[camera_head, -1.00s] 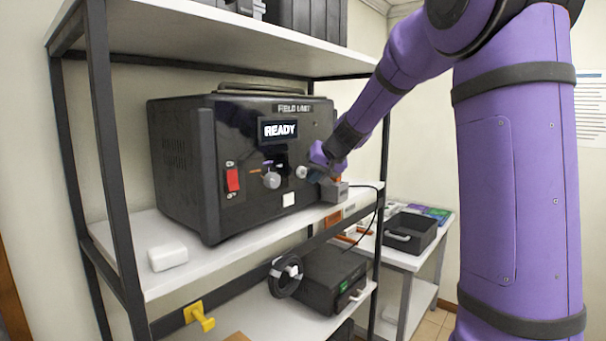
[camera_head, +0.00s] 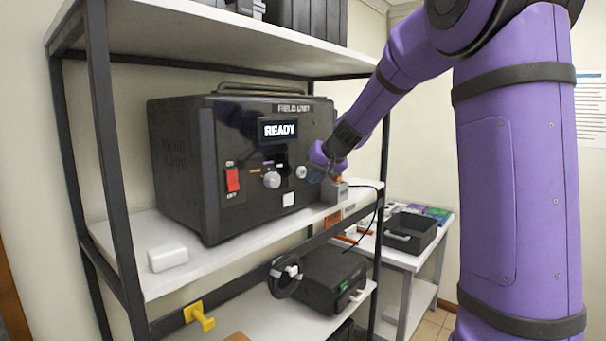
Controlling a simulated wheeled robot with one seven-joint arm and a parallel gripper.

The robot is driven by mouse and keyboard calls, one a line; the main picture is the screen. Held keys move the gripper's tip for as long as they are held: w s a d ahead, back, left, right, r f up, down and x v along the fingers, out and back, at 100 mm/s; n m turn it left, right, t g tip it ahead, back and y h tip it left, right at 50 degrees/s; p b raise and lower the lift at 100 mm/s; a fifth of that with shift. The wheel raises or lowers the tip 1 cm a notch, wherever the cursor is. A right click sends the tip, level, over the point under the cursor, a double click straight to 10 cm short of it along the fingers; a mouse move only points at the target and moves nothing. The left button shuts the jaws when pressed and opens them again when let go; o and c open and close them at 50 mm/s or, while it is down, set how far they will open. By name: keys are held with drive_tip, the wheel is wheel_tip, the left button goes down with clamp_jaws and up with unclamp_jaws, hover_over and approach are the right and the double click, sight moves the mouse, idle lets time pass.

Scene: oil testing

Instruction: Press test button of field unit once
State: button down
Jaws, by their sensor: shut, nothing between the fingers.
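The field unit (camera_head: 185,165) is a black box on the middle shelf. Its screen (camera_head: 279,130) reads READY. Its front has a red ON/OFF switch (camera_head: 232,180), a grey knob (camera_head: 271,180), a second round pale knob or button (camera_head: 301,172) and a white square (camera_head: 288,199). My gripper (camera_head: 327,174) is at the right end of the front panel, just right of the pale round part. It is shut with nothing in it. Its fingertips are small and partly hidden, so I cannot tell whether they touch the panel. I cannot make out which part is the test button.
A small grey block (camera_head: 335,191) sits on the shelf just below my gripper. A white block (camera_head: 167,257) lies at the shelf's front left. A black case (camera_head: 330,280) is on the lower shelf. A dark tray (camera_head: 409,234) stands on the right-hand table. Shelf posts (camera_head: 105,150) frame the unit.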

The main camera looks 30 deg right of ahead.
drive_tip(key=shift+w, duration=0.1)
idle(0.6)
drive_tip(key=shift+w+a, duration=0.15)
drive_tip(key=shift+w, duration=0.15)
drive_tip(key=shift+w+a, duration=0.15)
drive_tip(key=shift+w, duration=0.3)
idle(0.7)
drive_tip(key=shift+s, duration=0.15)
drive_tip(key=shift+s+d, duration=0.25)
drive_tip(key=shift+s, duration=0.45)
drive_tip(key=s, duration=0.1)
drive_tip(key=s+d, duration=0.1)
drive_tip(key=s, duration=0.2)
drive_tip(key=shift+s+d, duration=0.35)
drive_tip(key=shift+d, duration=0.05)
idle(0.9)
